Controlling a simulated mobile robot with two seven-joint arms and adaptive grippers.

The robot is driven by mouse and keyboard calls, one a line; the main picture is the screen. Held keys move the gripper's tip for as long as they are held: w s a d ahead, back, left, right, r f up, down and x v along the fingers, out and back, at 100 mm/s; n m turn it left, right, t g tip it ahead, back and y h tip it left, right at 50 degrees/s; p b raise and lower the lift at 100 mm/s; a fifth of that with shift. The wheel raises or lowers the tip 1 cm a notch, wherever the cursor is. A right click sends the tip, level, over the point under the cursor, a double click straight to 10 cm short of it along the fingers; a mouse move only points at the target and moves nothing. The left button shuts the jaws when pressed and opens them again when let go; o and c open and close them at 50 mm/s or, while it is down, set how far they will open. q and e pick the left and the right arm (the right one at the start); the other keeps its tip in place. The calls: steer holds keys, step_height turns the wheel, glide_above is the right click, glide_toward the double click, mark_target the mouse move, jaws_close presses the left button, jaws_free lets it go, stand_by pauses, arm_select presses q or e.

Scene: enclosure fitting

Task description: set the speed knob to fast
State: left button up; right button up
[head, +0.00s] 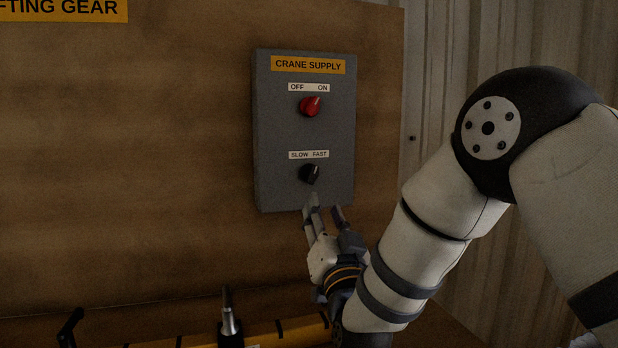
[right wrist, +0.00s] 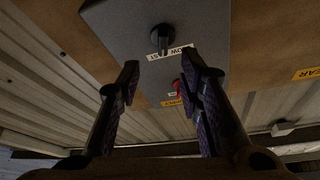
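The speed knob (head: 310,174) is a small black knob under the SLOW FAST label (head: 309,154), low on the grey crane supply box (head: 273,135). Its grip appears tilted to the upper right, toward FAST. The knob also shows in the right wrist view (right wrist: 160,42), beyond the fingertips. My right gripper (head: 325,209) is just below the knob, with its fingers spread and apart from the knob. In the right wrist view the gripper (right wrist: 160,76) is open, with nothing between its fingers. My left gripper is not in view.
A red knob (head: 310,106) sits higher on the box under an OFF ON label, tilted toward ON. The box is on a brown board (head: 130,150). Below lie a yellow and black striped bar (head: 285,333) and an upright metal piece (head: 229,318). Corrugated wall (head: 480,40) is at right.

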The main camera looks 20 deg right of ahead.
mark_target(315, 172)
steer(key=x, duration=0.3)
steer(key=b+x, duration=0.1)
steer(key=x, duration=0.6)
steer(key=shift+s+r, duration=0.1)
steer(key=shift+r, duration=0.5)
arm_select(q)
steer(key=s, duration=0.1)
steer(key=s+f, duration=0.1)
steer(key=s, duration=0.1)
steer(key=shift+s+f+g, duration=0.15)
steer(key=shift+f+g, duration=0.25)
arm_select(e)
steer(key=shift+w+r, duration=0.15)
steer(key=shift+w, duration=0.1)
steer(key=shift+c, duration=0.3)
jaws_close()
